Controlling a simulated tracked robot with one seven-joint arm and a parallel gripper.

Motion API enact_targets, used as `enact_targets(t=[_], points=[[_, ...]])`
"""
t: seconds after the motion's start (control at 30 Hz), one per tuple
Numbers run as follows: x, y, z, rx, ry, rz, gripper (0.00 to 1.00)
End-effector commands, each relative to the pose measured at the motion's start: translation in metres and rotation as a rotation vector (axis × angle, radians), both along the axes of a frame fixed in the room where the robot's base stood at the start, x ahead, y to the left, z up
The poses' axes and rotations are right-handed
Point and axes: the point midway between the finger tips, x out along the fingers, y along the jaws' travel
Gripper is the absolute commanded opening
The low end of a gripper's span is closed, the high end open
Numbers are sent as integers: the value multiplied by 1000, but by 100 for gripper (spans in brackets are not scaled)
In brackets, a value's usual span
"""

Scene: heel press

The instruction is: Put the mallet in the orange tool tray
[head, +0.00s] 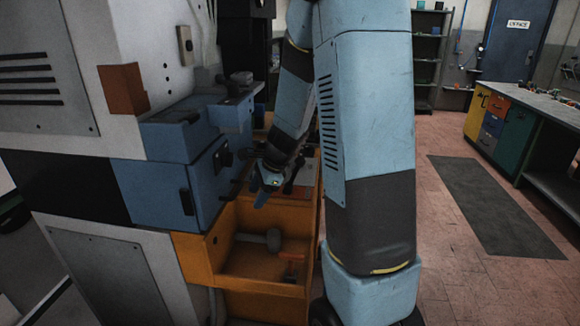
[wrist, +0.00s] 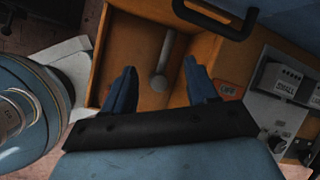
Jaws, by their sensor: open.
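The mallet (head: 273,239) lies in the orange tool tray (head: 225,259), its grey head toward the right and its handle pointing left. In the wrist view the mallet (wrist: 159,82) shows between my fingers, lying on the floor of the orange tray (wrist: 131,53). My gripper (head: 264,192) is above the tray, apart from the mallet in the head view. In the wrist view my gripper (wrist: 160,65) has its two blue fingers spread with nothing held between them.
A blue press body (head: 167,180) with a black handle stands left of and behind the tray. A small red item (wrist: 228,88) is at the tray's right side in the wrist view. Grey control boxes (wrist: 284,82) are farther right. Open floor lies right of my arm.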

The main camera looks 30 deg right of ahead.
Motion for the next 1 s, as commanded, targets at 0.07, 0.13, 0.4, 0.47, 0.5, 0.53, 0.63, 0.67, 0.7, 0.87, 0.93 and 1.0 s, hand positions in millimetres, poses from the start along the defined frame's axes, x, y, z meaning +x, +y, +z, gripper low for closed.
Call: enact_targets(t=[0.07, 0.13, 0.4, 0.47, 0.5, 0.53, 0.63, 0.67, 0.7, 0.87, 0.93, 1.0], points=[[-11, 7, 26, -34, -55, 109, 58], [-21, 12, 45, -66, -97, 205, 58], [-69, 25, 109, -219, -248, 565, 58], [-81, 27, 121, -258, -276, 642, 58], [-90, 27, 128, -285, -295, 692, 58], [-96, 28, 134, -307, -309, 729, 58], [-116, 28, 151, -381, -351, 852, 58], [-123, 28, 156, -404, -363, 890, 58], [-132, 28, 162, -435, -377, 938, 58], [-166, 24, 185, -569, -426, 1122, 58], [-182, 22, 193, -631, -441, 1200, 58], [-196, 18, 200, -693, -452, 1274, 58]])
